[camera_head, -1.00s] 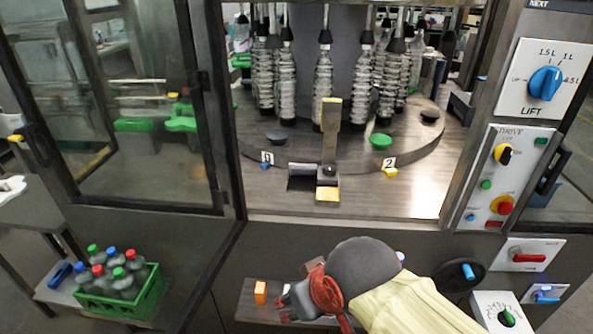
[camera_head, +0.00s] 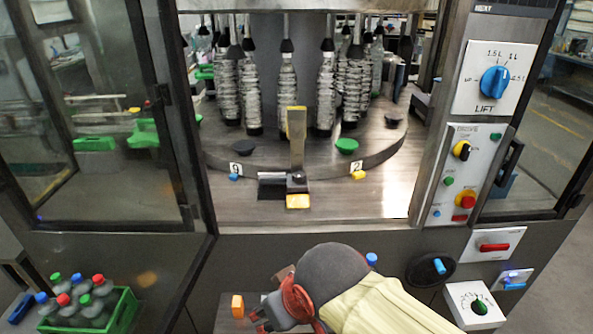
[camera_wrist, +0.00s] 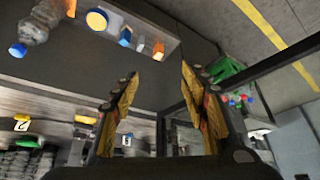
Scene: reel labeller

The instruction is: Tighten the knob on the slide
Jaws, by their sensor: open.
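The slide (camera_head: 273,184) sits at the front edge of the machine's deck, in the middle of the head view. A small dark knob (camera_head: 298,178) is on it, below an upright bar with a yellow top (camera_head: 296,110) and above a yellow block (camera_head: 298,201). My gripper (camera_head: 258,318) is low in the head view, in front of the machine and well below the slide. In the wrist view its two fingers with yellow inner pads (camera_wrist: 158,75) stand apart with nothing between them. The knob is not clear in the wrist view.
A glass door (camera_head: 90,110) stands at the left. A control panel (camera_head: 470,165) with knobs and switches is at the right. A green crate of bottles (camera_head: 125,308) is at lower left. An orange block (camera_head: 237,307) lies on a low shelf beside my gripper. The machine opening before the slide is clear.

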